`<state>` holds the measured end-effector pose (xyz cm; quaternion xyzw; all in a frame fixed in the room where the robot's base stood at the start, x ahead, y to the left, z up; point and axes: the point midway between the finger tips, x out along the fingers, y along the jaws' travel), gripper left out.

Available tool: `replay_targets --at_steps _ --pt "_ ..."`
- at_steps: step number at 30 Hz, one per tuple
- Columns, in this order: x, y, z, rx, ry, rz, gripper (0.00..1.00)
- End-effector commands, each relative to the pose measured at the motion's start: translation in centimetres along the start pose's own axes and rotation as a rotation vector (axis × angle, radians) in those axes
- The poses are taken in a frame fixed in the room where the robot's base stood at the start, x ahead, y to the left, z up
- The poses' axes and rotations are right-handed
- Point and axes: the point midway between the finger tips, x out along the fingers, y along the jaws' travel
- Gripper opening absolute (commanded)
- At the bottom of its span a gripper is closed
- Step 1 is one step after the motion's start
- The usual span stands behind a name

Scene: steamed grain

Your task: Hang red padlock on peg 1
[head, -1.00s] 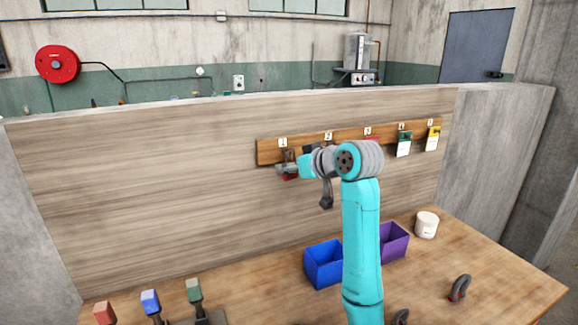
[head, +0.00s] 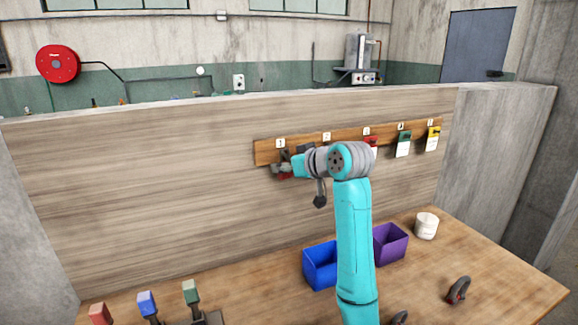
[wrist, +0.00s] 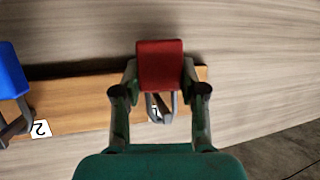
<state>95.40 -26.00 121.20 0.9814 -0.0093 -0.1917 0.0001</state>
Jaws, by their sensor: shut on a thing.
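The red padlock (wrist: 160,65) is between my gripper's fingers (wrist: 160,90) in the wrist view, and the gripper is shut on its body. Its grey shackle points toward the wooden peg board and overlaps the area of label 1 (wrist: 155,113). I cannot tell whether the shackle is around peg 1 or in front of it. In the head view, my gripper (head: 282,169) is at the board's left end, just below label 1 (head: 281,143). Only a little of the red padlock (head: 286,176) shows there. The peg itself is hidden.
The peg board (head: 262,152) is on the wooden panel. A blue padlock (wrist: 10,75) hangs near label 2. Red (head: 371,143), green (head: 404,143) and yellow (head: 433,138) items hang further right. Blue (head: 319,266) and purple (head: 391,243) bins stand on the table below.

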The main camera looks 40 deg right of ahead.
Motion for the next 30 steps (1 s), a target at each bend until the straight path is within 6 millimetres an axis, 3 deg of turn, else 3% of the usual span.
replay_targets --at_steps 7,8,14,15,18,30 --pt "0.57 -0.22 0.27 0.003 -0.007 -0.007 0.06" --pt "0.58 -0.24 0.28 0.003 -0.007 -0.007 0.01" --pt "0.60 -0.32 0.29 0.003 -0.007 -0.009 0.01" --pt "0.60 -0.33 0.29 0.003 -0.007 -0.009 0.52" --pt "0.56 -0.30 0.30 0.003 -0.008 -0.009 0.75" --pt "0.05 -0.08 0.17 0.002 -0.005 -0.004 0.75"
